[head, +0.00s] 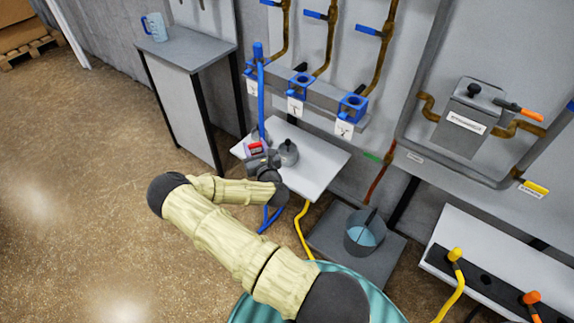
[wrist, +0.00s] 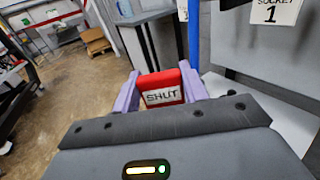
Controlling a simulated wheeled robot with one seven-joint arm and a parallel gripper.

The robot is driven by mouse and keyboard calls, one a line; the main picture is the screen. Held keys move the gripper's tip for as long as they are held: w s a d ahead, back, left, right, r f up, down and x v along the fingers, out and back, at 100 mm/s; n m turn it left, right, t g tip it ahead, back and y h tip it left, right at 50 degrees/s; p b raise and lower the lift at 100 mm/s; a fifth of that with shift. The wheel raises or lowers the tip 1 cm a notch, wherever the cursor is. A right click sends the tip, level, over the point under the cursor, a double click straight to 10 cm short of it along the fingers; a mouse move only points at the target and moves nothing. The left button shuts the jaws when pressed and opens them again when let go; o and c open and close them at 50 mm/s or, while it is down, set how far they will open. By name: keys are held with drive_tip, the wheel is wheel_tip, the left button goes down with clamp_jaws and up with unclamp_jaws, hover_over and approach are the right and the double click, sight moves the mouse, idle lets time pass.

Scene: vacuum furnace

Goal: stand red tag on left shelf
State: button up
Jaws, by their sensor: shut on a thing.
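The red tag (wrist: 162,88), with a white label reading SHUT, is upright between the two purple fingers of my gripper (wrist: 160,92). In the head view the red tag (head: 255,148) and my gripper (head: 254,152) overlap the left part of the white left shelf (head: 318,167), below the numbered sockets. The wrist view shows a pale surface, likely this shelf (wrist: 285,122), right of the fingers. My gripper is shut on the tag. I cannot tell whether the tag's lower edge touches the shelf; my gripper hides it.
A blue upright pole (head: 261,95) rises close by. A grey cabinet (head: 190,50) with a blue mug (head: 155,27) stands left. A bucket (head: 364,232) sits lower right.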

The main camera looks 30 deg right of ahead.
drive_tip(key=d+f+m+h+b, duration=0.1)
drive_tip(key=d+f+h+b, duration=0.1)
drive_tip(key=d+f+b, duration=0.8)
drive_tip(key=w+d+f+m+g+h+b, duration=0.1)
drive_tip(key=d+f+h+b, duration=0.1)
drive_tip(key=d+f+b, duration=0.7)
drive_tip(key=d+b, duration=0.7)
drive_tip(key=b, duration=0.5)
drive_tip(key=shift+f+m, duration=0.3)
drive_tip(key=shift+f, duration=0.1)
drive_tip(key=shift+f+b, duration=1.2)
drive_tip(key=shift+f, duration=1.35)
drive_tip(key=shift+f+b, duration=1.2)
drive_tip(key=shift+f, duration=1.3)
